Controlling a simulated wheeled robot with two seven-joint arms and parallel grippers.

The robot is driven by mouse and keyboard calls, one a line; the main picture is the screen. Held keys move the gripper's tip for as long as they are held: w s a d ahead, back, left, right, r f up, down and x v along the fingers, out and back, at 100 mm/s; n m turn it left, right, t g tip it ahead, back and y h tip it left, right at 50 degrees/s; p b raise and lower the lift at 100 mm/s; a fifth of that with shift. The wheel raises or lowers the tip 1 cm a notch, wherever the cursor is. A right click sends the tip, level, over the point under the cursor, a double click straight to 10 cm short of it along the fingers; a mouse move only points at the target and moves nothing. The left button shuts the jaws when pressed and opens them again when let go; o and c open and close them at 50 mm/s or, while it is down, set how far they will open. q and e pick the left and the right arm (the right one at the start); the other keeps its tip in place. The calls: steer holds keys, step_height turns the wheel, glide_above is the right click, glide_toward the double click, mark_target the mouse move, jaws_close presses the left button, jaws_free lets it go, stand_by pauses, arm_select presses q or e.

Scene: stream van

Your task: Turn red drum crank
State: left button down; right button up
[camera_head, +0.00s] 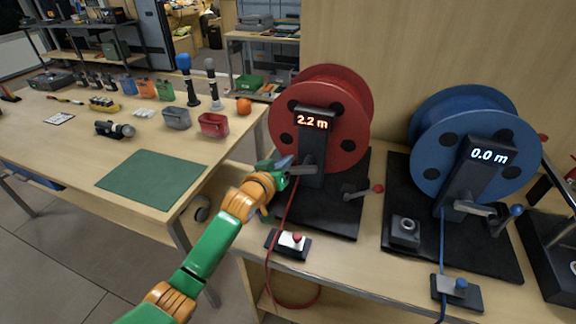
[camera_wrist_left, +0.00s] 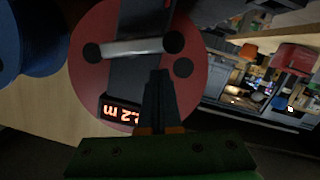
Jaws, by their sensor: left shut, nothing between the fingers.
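The red drum (camera_head: 348,103) stands upright on a black base, with a dark post in front whose display (camera_head: 312,118) reads 2.2 m. A grey crank arm (camera_head: 301,171) sits low on the post; its outer end and any handle are hidden by my left gripper (camera_head: 284,163). In the left wrist view, the pale crank arm (camera_wrist_left: 130,47) lies across the post before the red drum (camera_wrist_left: 90,75). My left gripper (camera_wrist_left: 160,75) is shut and empty, its fingertips close to the crank arm; I cannot tell whether they touch. My right gripper is not in view.
A red-knobbed lever (camera_head: 377,188) stands right of the post. A blue drum (camera_head: 470,120) reading 0.0 m is further right. A table with a green mat (camera_head: 150,178) is at left.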

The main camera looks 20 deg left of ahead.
arm_select(q)
steer(key=shift+d+f, duration=0.25)
steer(key=shift+f, duration=0.4)
steer(key=shift+s+a+f+n+h+b, duration=0.15)
steer(key=shift+f+n+h, duration=0.15)
steer(key=shift+n, duration=0.25)
steer(key=shift+w+a+f+n+h+b, duration=0.15)
steer(key=shift+f+n+h, duration=0.1)
steer(key=shift+n, duration=0.3)
